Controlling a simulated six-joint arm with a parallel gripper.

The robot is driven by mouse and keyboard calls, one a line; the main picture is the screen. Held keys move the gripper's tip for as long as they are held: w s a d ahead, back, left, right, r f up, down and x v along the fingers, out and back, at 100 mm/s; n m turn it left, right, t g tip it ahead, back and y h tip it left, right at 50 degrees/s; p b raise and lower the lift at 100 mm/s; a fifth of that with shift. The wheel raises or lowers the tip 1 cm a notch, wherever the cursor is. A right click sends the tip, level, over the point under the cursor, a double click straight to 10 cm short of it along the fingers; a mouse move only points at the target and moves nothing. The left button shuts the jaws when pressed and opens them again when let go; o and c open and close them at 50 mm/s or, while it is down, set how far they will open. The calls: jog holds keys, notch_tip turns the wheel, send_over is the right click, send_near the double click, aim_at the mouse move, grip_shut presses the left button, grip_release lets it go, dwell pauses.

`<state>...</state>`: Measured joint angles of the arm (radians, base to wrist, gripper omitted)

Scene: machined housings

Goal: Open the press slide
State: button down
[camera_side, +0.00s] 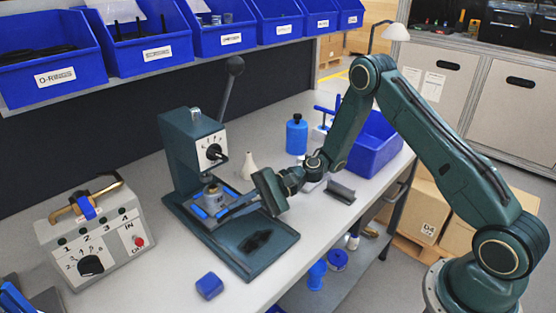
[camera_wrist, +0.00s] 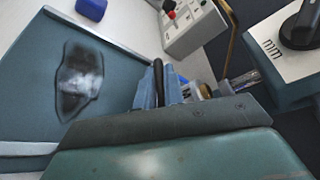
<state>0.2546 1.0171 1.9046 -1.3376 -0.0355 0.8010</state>
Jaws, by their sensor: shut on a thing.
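The green press (camera_side: 190,150) stands on its base plate (camera_side: 250,265), with its dial facing front and its black-knobbed lever (camera_side: 230,85) tilted up to the right. The press slide (camera_side: 203,212), with blue blocks, sits under the press head and carries a small metal housing (camera_side: 212,195). My gripper (camera_side: 230,208) reaches in from the right at the slide's front. In the wrist view, its blue fingers (camera_wrist: 166,88) are shut on a dark upright bar, apparently the slide's handle (camera_wrist: 158,72). My gripper body hides much of the slide there.
A grey control box (camera_side: 95,235) stands left of the press. A blue block (camera_side: 209,286) lies in front of the base plate. A blue bottle (camera_side: 297,135), a white cone (camera_side: 249,167), a dark bracket (camera_side: 341,192) and a blue bin (camera_side: 375,148) stand behind and right.

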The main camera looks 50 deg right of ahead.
jog(key=s, duration=1.3)
jog(key=shift+s, duration=0.1)
jog(key=c, duration=1.5)
grip_release()
jog(key=shift+d, duration=0.15)
jog(key=v, duration=1.3)
jog(key=shift+d, duration=0.3)
jog(key=shift+s, duration=0.1)
jog(key=shift+a, duration=0.1)
